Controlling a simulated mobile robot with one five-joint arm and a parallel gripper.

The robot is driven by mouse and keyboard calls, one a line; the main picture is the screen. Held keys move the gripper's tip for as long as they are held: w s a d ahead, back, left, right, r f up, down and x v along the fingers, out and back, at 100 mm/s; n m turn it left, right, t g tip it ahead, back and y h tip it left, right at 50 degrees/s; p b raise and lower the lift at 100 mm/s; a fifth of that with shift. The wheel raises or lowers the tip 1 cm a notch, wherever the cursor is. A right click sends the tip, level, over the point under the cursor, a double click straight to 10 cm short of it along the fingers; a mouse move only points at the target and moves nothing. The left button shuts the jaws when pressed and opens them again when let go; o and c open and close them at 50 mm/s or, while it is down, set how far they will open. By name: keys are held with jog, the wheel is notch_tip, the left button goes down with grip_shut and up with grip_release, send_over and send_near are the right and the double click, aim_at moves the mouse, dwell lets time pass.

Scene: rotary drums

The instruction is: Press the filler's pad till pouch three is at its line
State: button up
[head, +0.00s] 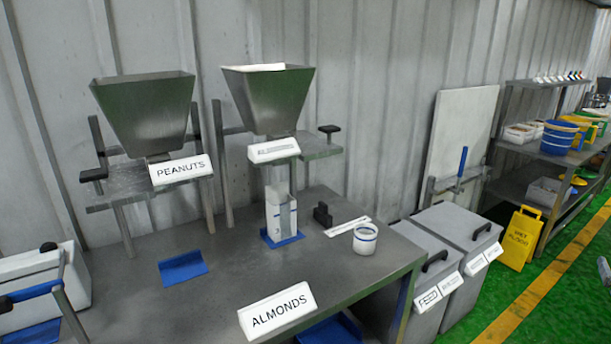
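The filler on the right has a metal hopper (268,98) with white on its top rim and a small white label whose text I cannot read. A black pad (329,129) sits on a short post at the right of its shelf. A pale pouch (280,212) stands upright below this hopper on a blue holder (283,241). It has blue marks and what looks like a 3; its fill level is too small to tell. The PEANUTS filler (146,112) stands at the left with its own black pad (94,175). My gripper is not in view.
The grey table (215,285) bears an empty blue holder (183,268), a white cup (365,239), a black block (322,214) and an ALMONDS sign (277,310). Grey bins (435,262), a yellow floor sign (521,237) and a shelf stand at the right.

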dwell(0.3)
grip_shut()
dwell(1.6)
